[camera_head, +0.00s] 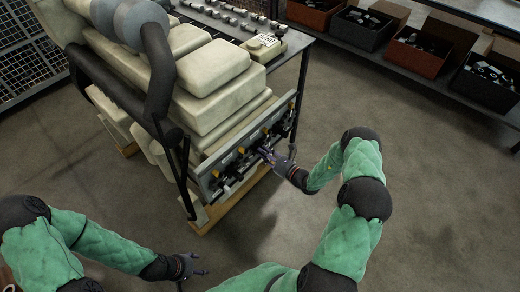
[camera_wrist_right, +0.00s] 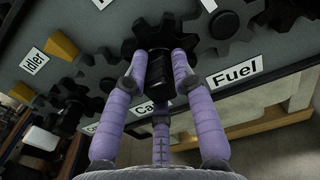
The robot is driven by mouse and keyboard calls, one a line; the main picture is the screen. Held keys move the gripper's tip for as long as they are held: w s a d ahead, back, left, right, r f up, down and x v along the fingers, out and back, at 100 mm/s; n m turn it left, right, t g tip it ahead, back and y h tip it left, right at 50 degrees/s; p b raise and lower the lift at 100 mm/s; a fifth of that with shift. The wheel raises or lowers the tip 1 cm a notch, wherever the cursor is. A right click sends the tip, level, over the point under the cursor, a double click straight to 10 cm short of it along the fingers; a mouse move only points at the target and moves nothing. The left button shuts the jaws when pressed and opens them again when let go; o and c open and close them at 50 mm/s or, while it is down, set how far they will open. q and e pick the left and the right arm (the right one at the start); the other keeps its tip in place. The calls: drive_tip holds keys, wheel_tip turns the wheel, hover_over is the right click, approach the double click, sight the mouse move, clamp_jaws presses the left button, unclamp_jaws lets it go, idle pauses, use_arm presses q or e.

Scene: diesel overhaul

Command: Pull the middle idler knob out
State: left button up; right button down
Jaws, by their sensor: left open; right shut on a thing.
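A grey gear panel (camera_head: 240,155) runs along the side of the engine. In the right wrist view, a black knob (camera_wrist_right: 158,70) stands out in front of a dark toothed gear (camera_wrist_right: 165,33). My right gripper (camera_wrist_right: 159,76), with purple fingers, is shut around this knob; in the head view the gripper (camera_head: 268,153) is at the panel's face. The fingers partly cover a label below the knob. The word Idler shows on a label (camera_wrist_right: 35,61) to the left, Fuel on a label (camera_wrist_right: 235,73) to the right. My left gripper (camera_head: 198,268) is open and empty, low and away from the engine.
Another dark knob (camera_wrist_right: 68,112) is left of the held one. Yellow tabs (camera_wrist_right: 62,46) project from the panel near the gears. The cream engine (camera_head: 215,75) rises behind it. Bins of parts (camera_head: 415,50) stand on a shelf at upper right. The floor between is clear.

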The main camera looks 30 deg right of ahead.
drive_tip(key=shift+s+d, duration=0.1)
drive_tip(key=shift+s, duration=0.05)
drive_tip(key=shift+v, duration=0.85)
drive_tip(key=c, duration=0.5)
unclamp_jaws()
drive_tip(key=shift+s, duration=0.1)
drive_tip(key=shift+d, duration=0.1)
drive_tip(key=p+v, duration=0.1)
drive_tip(key=v, duration=0.6)
